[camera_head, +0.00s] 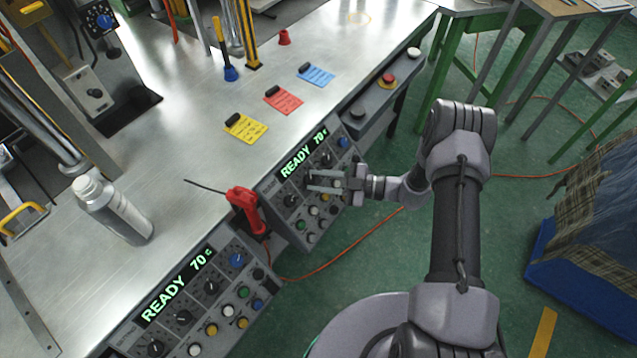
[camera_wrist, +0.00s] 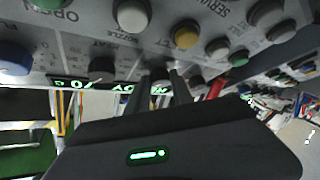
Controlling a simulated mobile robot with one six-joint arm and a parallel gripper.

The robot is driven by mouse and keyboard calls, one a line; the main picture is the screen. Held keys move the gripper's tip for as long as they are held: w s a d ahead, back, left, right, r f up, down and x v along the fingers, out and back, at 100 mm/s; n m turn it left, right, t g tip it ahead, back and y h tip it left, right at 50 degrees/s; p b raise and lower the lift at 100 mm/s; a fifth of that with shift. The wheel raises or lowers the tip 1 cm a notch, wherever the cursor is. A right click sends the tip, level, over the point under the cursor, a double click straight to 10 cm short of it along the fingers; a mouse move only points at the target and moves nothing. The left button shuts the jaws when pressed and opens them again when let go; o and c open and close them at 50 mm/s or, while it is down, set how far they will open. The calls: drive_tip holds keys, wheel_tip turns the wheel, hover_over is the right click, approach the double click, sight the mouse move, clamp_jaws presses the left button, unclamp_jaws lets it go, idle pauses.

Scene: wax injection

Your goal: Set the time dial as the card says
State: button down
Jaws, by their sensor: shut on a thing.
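A grey control panel (camera_head: 283,180) at the front edge of the bench has a green display (camera_head: 303,153) reading "READY 70 C" and a row of dials. My gripper (camera_head: 309,181) reaches it from the right, its fingers closed around a dark dial in the middle of the row. In the wrist view my gripper (camera_wrist: 162,82) shows the held dial (camera_wrist: 160,75) between its fingers, mostly hidden. I cannot read its label or setting. Yellow (camera_head: 246,128), red (camera_head: 283,100) and blue (camera_head: 316,75) cards lie on the bench behind; their writing is too small to read.
Another dark dial (camera_head: 325,160) and a blue dial (camera_head: 342,142) sit close beside the held one. A red tool (camera_head: 246,208) hangs left of the panel. A second panel (camera_head: 190,300) stands nearer, with a metal bottle (camera_head: 115,210) behind. A button box (camera_head: 378,92) lies beyond.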

drive_tip(key=n+g, duration=0.1)
drive_tip(key=n, duration=0.1)
drive_tip(key=n+g+h, duration=0.1)
drive_tip(key=n+g, duration=0.1)
drive_tip(key=n, duration=0.1)
drive_tip(key=n+g+h, duration=0.1)
drive_tip(key=n, duration=0.1)
drive_tip(key=shift+w+r+n+g, duration=0.3)
drive_tip(key=shift+w+r, duration=0.1)
drive_tip(key=n+h, duration=0.1)
drive_tip(key=n+g+h+p, duration=0.1)
drive_tip(key=n, duration=0.1)
drive_tip(key=shift+w+a+r+p, duration=0.15)
drive_tip(key=shift+r+p, duration=0.05)
drive_tip(key=shift+p, duration=0.1)
drive_tip(key=shift+a+r+n+g+h+p, duration=0.1)
drive_tip(key=shift+n+g+h+p, duration=0.35)
drive_tip(key=shift+n+h, duration=0.7)
drive_tip(key=shift+n, duration=0.25)
drive_tip(key=c, duration=1.1)
unclamp_jaws()
drive_tip(key=p+v, duration=0.4)
drive_tip(key=v, duration=1.3)
drive_tip(key=shift+d, duration=0.25)
